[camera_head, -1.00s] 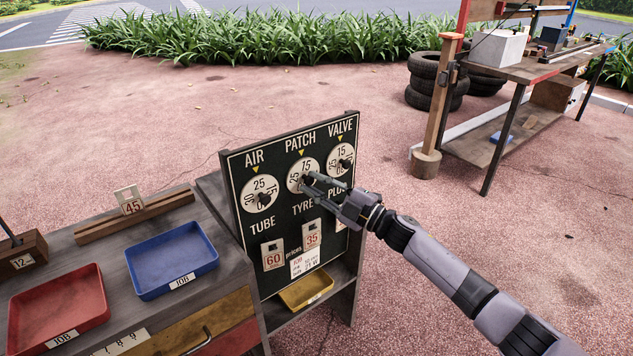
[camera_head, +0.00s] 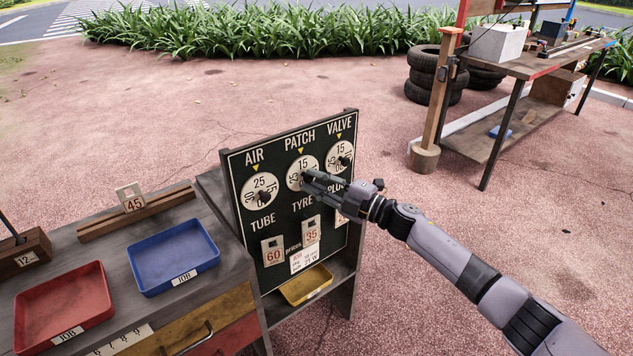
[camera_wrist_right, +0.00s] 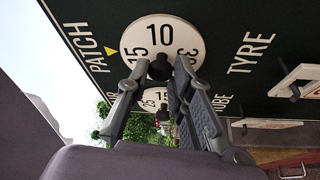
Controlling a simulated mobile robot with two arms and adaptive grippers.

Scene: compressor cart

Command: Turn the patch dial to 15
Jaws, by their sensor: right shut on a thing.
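The patch dial (camera_head: 297,167) is the white middle dial on the black price board (camera_head: 283,224). Its 15 stands at the top, under the yellow pointer (camera_head: 300,152). In the right wrist view the patch dial (camera_wrist_right: 184,39) shows sideways, with 15 beside the yellow pointer (camera_wrist_right: 110,51) and 10 at the picture's top. My right gripper (camera_head: 306,177) is shut on the dark knob (camera_wrist_right: 160,68) at the dial's centre. The fingers hide the dial's lower right part in the head view. My left gripper is not in view.
The air dial (camera_head: 259,191) at 25 and the valve dial (camera_head: 340,155) at 15 flank it. Price cards (camera_head: 272,252) hang below. A blue tray (camera_head: 172,256) and a red tray (camera_head: 64,306) lie on the bench at left. Open paving lies right of the board.

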